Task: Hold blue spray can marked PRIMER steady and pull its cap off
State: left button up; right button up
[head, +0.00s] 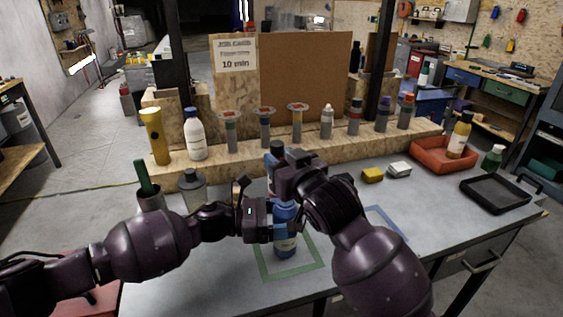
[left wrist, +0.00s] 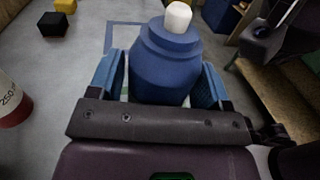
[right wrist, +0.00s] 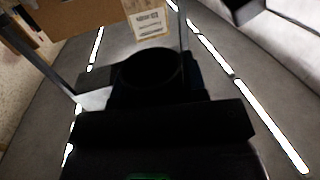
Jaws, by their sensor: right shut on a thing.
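The blue spray can (head: 286,240) stands upright inside the green square (head: 299,271) on the table. The left wrist view shows its blue shoulder (left wrist: 166,58) and bare white nozzle (left wrist: 178,16), with no cap on. Its marking is too small to read. My left gripper (head: 270,219) is around the can's body, a blue finger on each side; whether the fingers press on it is unclear. My right gripper (right wrist: 148,88) is shut on a dark round cap (right wrist: 150,68), clear of the can. In the head view, my right arm hides much of that gripper.
Bottles and several tubes line the wooden ledge (head: 342,151) behind. A blue outline (head: 385,222) lies right of the can.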

pick_arm(q)
jog(key=shift+o, duration=1.3)
jog(key=shift+a, duration=0.1)
